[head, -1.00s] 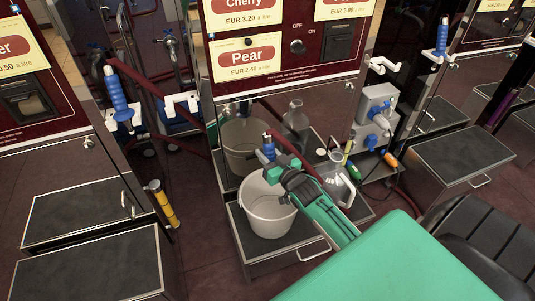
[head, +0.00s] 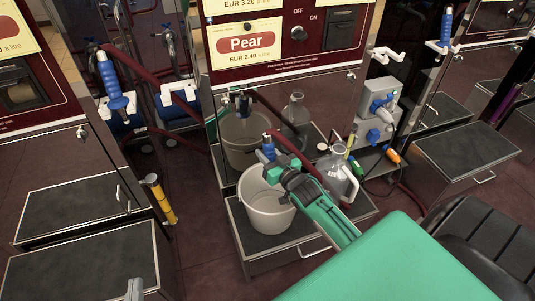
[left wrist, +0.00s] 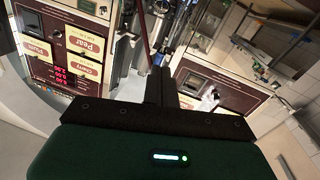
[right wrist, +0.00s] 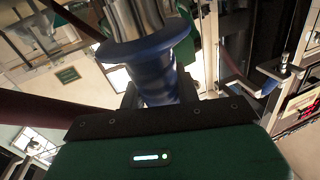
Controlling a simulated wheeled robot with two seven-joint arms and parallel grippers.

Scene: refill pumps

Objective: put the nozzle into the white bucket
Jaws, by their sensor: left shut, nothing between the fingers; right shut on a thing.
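The white bucket (head: 268,217) stands upright on the black-topped step below the Pear panel. My right gripper (head: 273,168) is over the bucket's back rim area in the head view, shut on the blue nozzle (head: 268,148). In the right wrist view the nozzle's blue handle (right wrist: 158,75) is between the fingers, with its silver part towards the top of the picture. The nozzle's lower end is hidden in the head view, so I cannot tell whether it is inside the bucket. My left gripper (left wrist: 177,92) is shut and empty; only a grey tip (head: 134,290) shows at the head view's bottom edge.
A glass jug (head: 338,178) stands right of the bucket on the same step. The shiny panel behind mirrors the bucket and jug. A grey socket box (head: 378,105) stands at the right.

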